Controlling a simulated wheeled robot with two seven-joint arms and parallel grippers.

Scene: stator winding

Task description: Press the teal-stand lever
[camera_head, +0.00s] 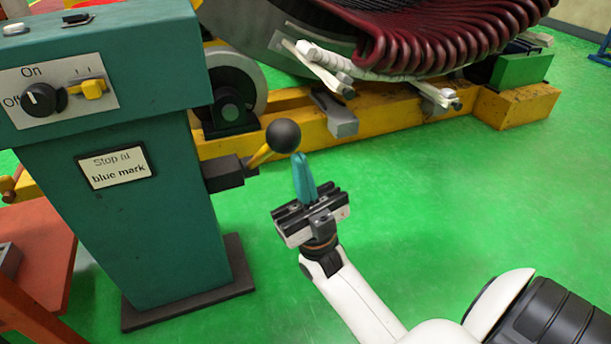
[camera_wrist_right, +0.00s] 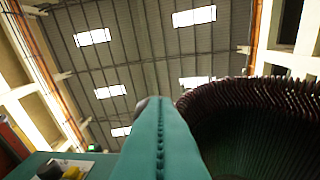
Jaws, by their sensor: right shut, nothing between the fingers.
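The teal stand (camera_head: 145,215) stands at the left in the head view. Its lever (camera_head: 262,153) sticks out from the right side on a dark block, with a yellow rod and a black ball knob (camera_head: 283,136) at its upper end. My right gripper (camera_head: 303,172) is shut and empty, its teal fingers pointing up. The fingertips are just right of and slightly below the knob in the picture; I cannot tell whether they touch it. In the right wrist view, the teal fingers (camera_wrist_right: 162,145) fill the bottom middle, and a dark rounded shape shows partly behind them. My left gripper is not in view.
The stand carries an On/Off panel (camera_head: 62,115) with a black knob and yellow switch, and a sign (camera_head: 115,167) reading "Stop at blue mark". A yellow frame (camera_head: 330,120) holds the big stator with dark red coils (camera_head: 430,40) behind. Green floor (camera_head: 450,200) is open at right.

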